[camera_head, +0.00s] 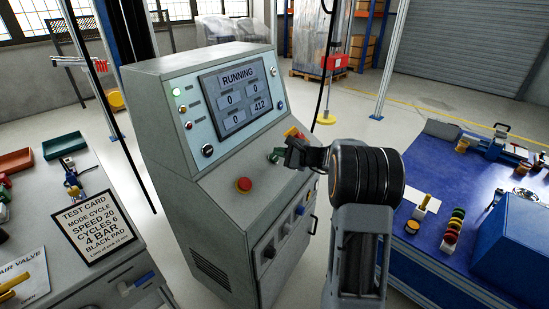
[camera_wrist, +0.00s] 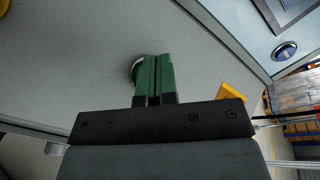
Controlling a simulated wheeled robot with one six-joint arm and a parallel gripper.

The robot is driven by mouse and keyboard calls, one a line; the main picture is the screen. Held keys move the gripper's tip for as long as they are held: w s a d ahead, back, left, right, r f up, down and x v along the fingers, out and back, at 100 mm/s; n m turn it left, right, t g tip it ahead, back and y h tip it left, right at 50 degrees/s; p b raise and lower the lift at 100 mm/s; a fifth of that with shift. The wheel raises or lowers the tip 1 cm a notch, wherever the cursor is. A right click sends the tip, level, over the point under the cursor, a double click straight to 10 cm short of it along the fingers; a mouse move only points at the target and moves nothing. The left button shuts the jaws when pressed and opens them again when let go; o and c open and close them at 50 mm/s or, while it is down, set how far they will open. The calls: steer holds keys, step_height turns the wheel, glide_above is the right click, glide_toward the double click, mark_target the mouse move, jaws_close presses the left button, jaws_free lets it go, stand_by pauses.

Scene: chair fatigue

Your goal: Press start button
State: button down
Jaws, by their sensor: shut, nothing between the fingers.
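The grey control cabinet (camera_head: 200,200) stands in the middle of the head view. Its screen (camera_head: 238,92) reads RUNNING, with fields 0, 0, 0 and 412. A green lamp (camera_head: 176,92) on its left glows. My gripper (camera_head: 277,155) is shut and empty, low over the sloped panel. In the wrist view its green fingers (camera_wrist: 153,75) lie together over a round button with a pale metal rim (camera_wrist: 135,70). The fingers hide most of this button, so I cannot tell its colour or whether they touch it. A red mushroom button (camera_head: 244,185) sits to the left on the panel.
A yellow piece (camera_head: 291,131) sits on the panel behind my gripper; it also shows in the wrist view (camera_wrist: 232,92). A grey bench with a test card (camera_head: 94,224) stands left. A blue-topped bench (camera_head: 440,240) with several parts stands right.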

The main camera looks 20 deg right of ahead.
steer(key=r, duration=0.1)
steer(key=s+d+r+p, duration=0.1)
steer(key=s+r+p, duration=0.1)
steer(key=r, duration=0.1)
steer(key=shift+s+d+r, duration=0.1)
steer(key=shift+d, duration=0.25)
stand_by(0.8)
steer(key=s+f+g, duration=0.1)
steer(key=s+a+f+n+g, duration=0.1)
steer(key=f, duration=0.1)
steer(key=s+f+n+h, duration=0.1)
steer(key=f, duration=0.1)
steer(key=shift+s+a+f+g, duration=0.15)
steer(key=shift+s+f+g, duration=0.1)
steer(key=shift+g, duration=0.15)
steer(key=s+a+r+n+g+h+p, duration=0.2)
steer(key=s+a+n+g+h+p, duration=0.1)
steer(key=s+n, duration=0.3)
steer(key=s+a+r+n+g+h+p, duration=0.2)
steer(key=s+a+n+p, duration=0.1)
steer(key=s, duration=0.6)
steer(key=s+a+r+n+g+h+p, duration=0.2)
steer(key=s+n+g+h+p, duration=0.1)
steer(key=s+n, duration=0.3)
steer(key=s+a+r+n+t+p, duration=0.2)
steer(key=s+a+r+p, duration=0.1)
steer(key=r, duration=0.4)
steer(key=shift+s+a+n+h, duration=0.3)
steer(key=shift+s+a+h, duration=0.1)
steer(key=shift+s, duration=0.15)
